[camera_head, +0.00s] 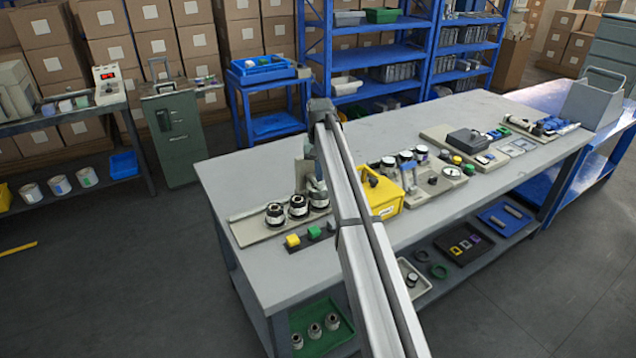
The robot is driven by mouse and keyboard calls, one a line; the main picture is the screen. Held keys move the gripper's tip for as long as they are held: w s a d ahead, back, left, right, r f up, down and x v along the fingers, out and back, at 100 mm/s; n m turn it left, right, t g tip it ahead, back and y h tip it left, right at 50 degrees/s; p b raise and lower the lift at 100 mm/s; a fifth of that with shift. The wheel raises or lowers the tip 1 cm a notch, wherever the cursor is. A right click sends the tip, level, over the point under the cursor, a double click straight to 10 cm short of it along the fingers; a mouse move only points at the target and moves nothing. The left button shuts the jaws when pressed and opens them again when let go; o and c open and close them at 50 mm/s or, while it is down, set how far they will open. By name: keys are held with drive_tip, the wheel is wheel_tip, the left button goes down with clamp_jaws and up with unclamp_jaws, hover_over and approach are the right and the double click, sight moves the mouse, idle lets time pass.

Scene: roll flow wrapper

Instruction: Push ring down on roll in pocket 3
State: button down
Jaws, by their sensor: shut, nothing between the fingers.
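Three rolls with dark bands stand in a row on a beige tray (245,233) at the table's near left end: a left roll (275,214), a middle roll (298,206) and a right roll (319,199). The right roll is partly covered by my arm. My gripper (316,184) hangs down just above the right roll, its fingers shut and empty. My arm link hides much of it. I cannot tell whether the fingers touch the roll or a ring on it. Pocket numbers are not readable.
Yellow and green blocks (292,241) sit on a dark strip before the tray. A yellow bin (383,193) stands right of my arm, with a beige fixture (440,180) beyond. The table's left end (225,180) and front left are clear.

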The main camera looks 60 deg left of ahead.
wheel_tip(320, 180, up, 8)
idle(1.0)
